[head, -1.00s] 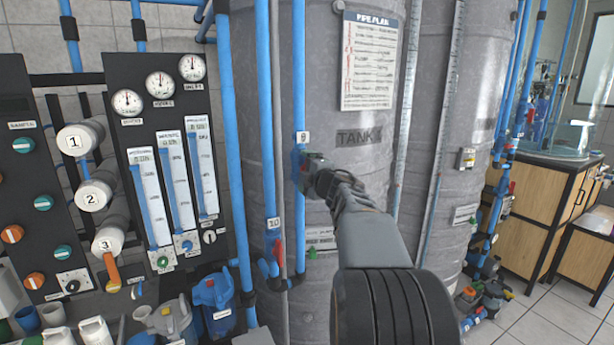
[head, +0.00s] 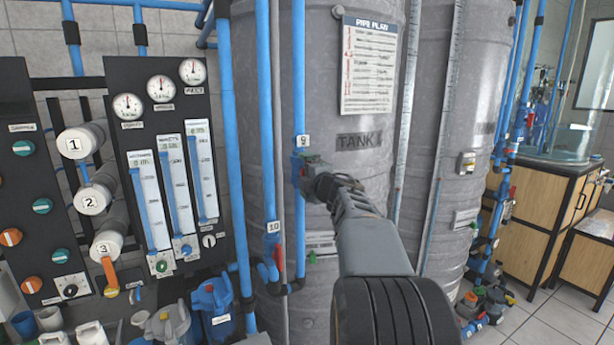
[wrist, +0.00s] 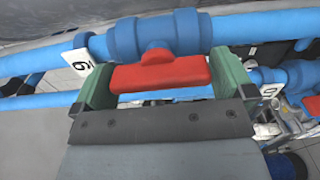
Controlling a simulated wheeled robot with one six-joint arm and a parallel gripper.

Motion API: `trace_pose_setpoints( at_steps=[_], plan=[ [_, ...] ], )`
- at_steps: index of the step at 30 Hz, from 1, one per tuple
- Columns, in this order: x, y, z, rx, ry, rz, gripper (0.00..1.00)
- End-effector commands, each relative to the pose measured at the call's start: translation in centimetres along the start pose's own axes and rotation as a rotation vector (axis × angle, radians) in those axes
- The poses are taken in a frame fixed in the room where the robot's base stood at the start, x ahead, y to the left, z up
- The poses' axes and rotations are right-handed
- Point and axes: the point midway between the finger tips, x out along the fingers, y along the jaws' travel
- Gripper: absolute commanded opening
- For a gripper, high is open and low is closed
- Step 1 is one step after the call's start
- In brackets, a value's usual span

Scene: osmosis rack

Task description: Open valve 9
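Valve 9 is a blue valve body (wrist: 158,35) on a blue pipe, marked by a white tag 9 (wrist: 82,62) that also shows in the head view (head: 302,141). Its red handle (wrist: 160,73) lies nearly along the pipe in the wrist view. My gripper (wrist: 163,78) has its green fingers wide apart, one near each end of the handle, with the handle between them. Contact cannot be told. In the head view my gripper (head: 308,180) is at the pipe just below tag 9 and hides the handle.
Valve 10, with its tag (head: 273,227) and red handle (head: 279,256), is lower left of my gripper. The grey tank (head: 350,90) stands close behind the pipes. A gauge panel (head: 162,100) is at left. Open floor (head: 560,325) shows at lower right.

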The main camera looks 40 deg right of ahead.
Motion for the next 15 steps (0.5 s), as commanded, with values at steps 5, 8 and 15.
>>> trace_pose_setpoints(
  at_steps=[5, 8, 15],
  plan=[
    [0.0, 0.0, 0.0, 0.002, 0.000, 0.000, 1.00],
    [-0.3, 0.0, 0.0, 0.002, -0.001, 0.001, 1.00],
    [-4.0, 0.0, 0.1, 0.001, -0.004, 0.003, 1.00]
  ],
)
